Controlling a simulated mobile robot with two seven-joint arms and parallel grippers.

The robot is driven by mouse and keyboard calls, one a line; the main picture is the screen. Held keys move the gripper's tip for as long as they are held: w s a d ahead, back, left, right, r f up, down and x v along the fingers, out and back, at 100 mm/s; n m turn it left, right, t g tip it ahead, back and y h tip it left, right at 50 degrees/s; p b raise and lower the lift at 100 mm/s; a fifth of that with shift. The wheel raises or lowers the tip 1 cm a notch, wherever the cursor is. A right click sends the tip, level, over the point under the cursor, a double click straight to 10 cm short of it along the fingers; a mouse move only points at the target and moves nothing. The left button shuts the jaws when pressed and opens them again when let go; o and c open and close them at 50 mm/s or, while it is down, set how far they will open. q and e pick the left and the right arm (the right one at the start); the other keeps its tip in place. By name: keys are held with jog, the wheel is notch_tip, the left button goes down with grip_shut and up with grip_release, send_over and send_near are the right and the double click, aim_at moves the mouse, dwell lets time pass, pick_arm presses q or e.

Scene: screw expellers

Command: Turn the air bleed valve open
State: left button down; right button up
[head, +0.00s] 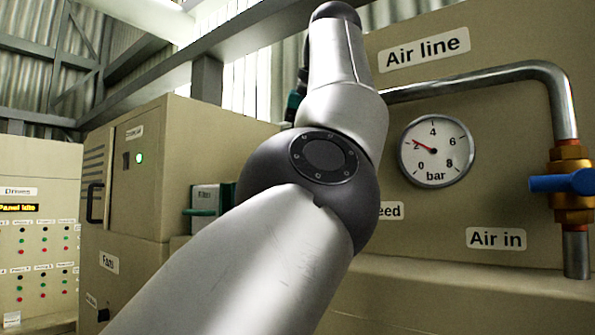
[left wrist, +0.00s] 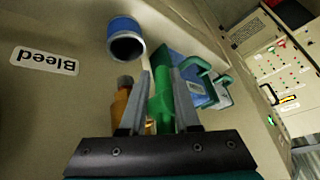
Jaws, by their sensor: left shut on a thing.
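In the left wrist view, my left gripper (left wrist: 161,72) is shut on a green lever (left wrist: 160,102), which stands between its two grey fingers. A brass valve body (left wrist: 121,101) shows just left of the fingers, partly hidden by the gripper. The Bleed label (left wrist: 44,60) appears upside down on the beige panel at the left. In the head view my left arm covers the middle, hiding the bleed valve, the fingers and most of the Bleed label (head: 389,211). My right gripper is not in view.
A blue-rimmed open pipe end (left wrist: 125,38) is close to the fingers. A box with green handles (left wrist: 205,84) is to their right. In the head view, a pressure gauge (head: 435,151) reads about 2 bar, and a blue-handled air-in valve (head: 567,183) is at the right.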

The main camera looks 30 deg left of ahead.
pick_arm(q)
jog(key=shift+d+r+h, duration=0.1)
jog(key=shift+h, duration=0.6)
dwell(0.3)
jog(key=c, duration=0.7)
grip_release()
